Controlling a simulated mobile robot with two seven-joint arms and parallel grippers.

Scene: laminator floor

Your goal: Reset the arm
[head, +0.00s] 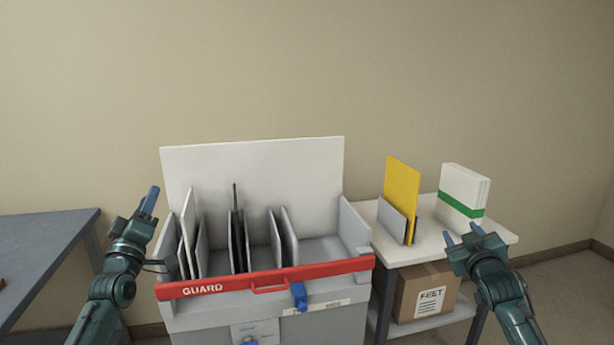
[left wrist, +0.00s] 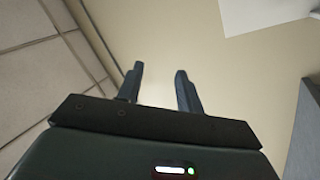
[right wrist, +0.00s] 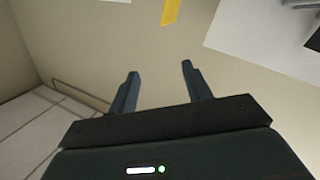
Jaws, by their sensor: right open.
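My left gripper (head: 149,203) is raised at the left of the grey machine, with its fingers pointing up. In the left wrist view its two fingers (left wrist: 158,76) stand apart with nothing between them. My right gripper (head: 463,234) is at the right, in front of the white side table. In the right wrist view its two fingers (right wrist: 159,72) are apart and empty. Both arms come in from the bottom of the head view.
The grey machine has a red guard bar (head: 330,269), upright panels and a white back board (head: 250,160). The side table (head: 400,249) bears a yellow sheet (head: 401,185) and a white pack (head: 462,187); a carton (head: 425,290) sits below. A grey table (head: 45,245) stands left.

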